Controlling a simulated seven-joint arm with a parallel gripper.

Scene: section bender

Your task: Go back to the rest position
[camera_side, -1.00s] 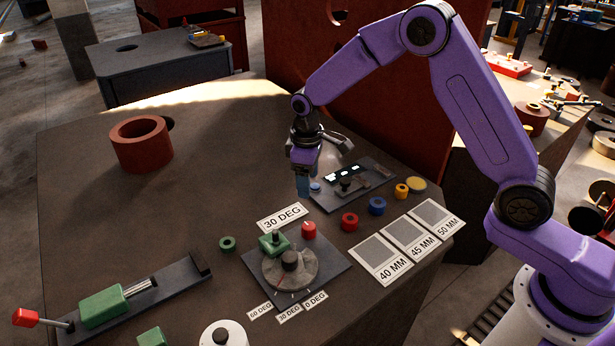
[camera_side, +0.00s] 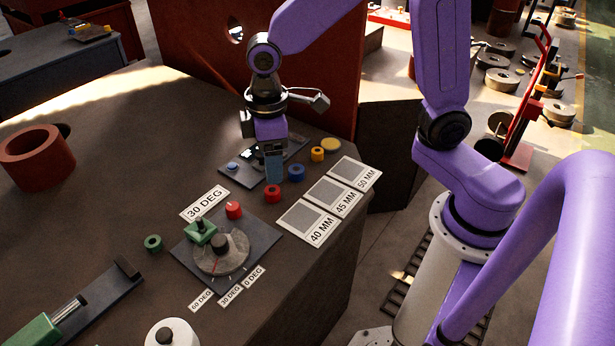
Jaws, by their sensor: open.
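My gripper (camera_side: 273,168) points down over the back right part of the brown table (camera_side: 110,190). Its blue-grey fingers show in front of a dark control panel (camera_side: 229,178), to the right of the panel's blue button (camera_side: 232,167). Nothing shows held in it. The gap between the fingers is hard to see from this side. The fingertips appear just behind the red ring (camera_side: 272,194) and left of the blue ring (camera_side: 296,172); their height above the table is hard to judge. The gripper hides part of the panel.
A bending dial (camera_side: 222,254) with a green block stands in front. A yellow ring (camera_side: 317,154), a green ring (camera_side: 153,243) and the size plates (camera_side: 308,221) lie around it. A big red-brown ring (camera_side: 36,158) sits left. A red panel (camera_side: 318,85) rises behind my gripper.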

